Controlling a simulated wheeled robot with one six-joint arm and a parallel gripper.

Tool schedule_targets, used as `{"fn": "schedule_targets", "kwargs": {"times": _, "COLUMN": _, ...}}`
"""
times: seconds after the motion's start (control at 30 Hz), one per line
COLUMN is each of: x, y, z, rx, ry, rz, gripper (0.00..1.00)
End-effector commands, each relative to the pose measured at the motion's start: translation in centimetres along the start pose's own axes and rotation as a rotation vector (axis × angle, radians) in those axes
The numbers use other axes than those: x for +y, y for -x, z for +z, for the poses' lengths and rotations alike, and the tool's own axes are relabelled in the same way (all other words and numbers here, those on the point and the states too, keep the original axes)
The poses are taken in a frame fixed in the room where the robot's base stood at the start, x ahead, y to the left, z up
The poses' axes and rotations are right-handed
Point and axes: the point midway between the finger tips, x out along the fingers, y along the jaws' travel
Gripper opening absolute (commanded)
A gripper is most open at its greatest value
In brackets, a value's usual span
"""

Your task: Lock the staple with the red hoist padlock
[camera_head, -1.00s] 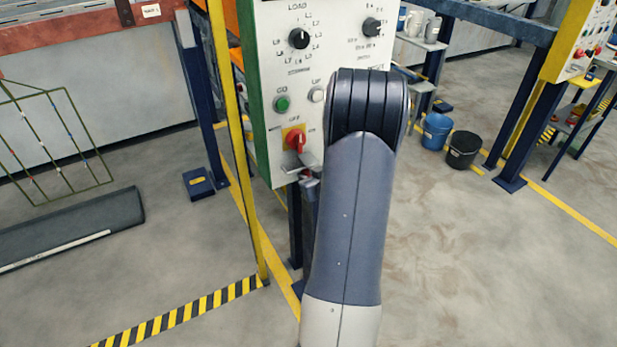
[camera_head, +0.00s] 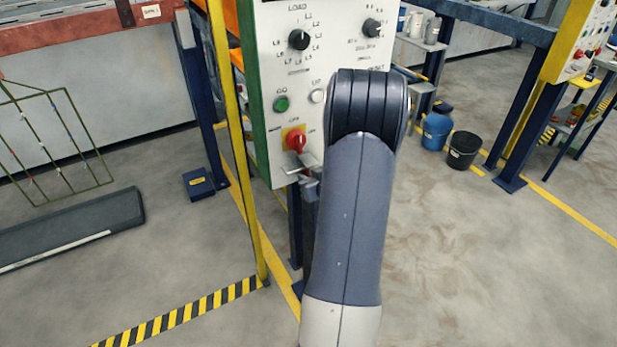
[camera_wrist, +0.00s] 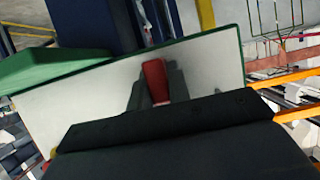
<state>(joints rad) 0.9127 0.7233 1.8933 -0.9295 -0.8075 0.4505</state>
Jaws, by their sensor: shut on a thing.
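My gripper (camera_wrist: 157,90) is shut on a red body, which I take for the red hoist padlock (camera_wrist: 155,79). It is held between the grey fingers in front of the white panel face. Its shackle does not show. In the head view a grey metal bracket (camera_head: 301,165), which may hold the staple, stands at the panel's lower edge below a red rotary switch (camera_head: 295,140) on a yellow plate. My gripper (camera_head: 309,186) is just below this bracket there, mostly hidden by my arm. I cannot tell whether the padlock touches the staple.
The white control panel (camera_head: 270,60) has a green side, knobs and a green button (camera_head: 281,104). A yellow post (camera_head: 233,130) stands close on its left. The floor between is clear.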

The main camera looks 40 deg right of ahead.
Motion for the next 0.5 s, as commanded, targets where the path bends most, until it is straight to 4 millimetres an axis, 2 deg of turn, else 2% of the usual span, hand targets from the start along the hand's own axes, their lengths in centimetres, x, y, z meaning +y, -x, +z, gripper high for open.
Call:
{"fn": "schedule_targets", "kwargs": {"times": 0.13, "x": 0.00, "y": 0.01, "z": -0.03, "rx": 0.000, "ry": 0.000, "rz": 0.000, "gripper": 0.00}}
{"fn": "schedule_targets", "kwargs": {"times": 0.17, "x": 0.00, "y": 0.01, "z": -0.03, "rx": 0.000, "ry": 0.000, "rz": 0.000, "gripper": 0.20}}
{"fn": "schedule_targets", "kwargs": {"times": 0.43, "x": 0.00, "y": 0.01, "z": -0.01, "rx": 0.000, "ry": 0.000, "rz": 0.000, "gripper": 0.42}}
{"fn": "schedule_targets", "kwargs": {"times": 0.5, "x": -0.01, "y": 0.01, "z": 0.00, "rx": 0.000, "ry": 0.000, "rz": 0.000, "gripper": 0.43}}
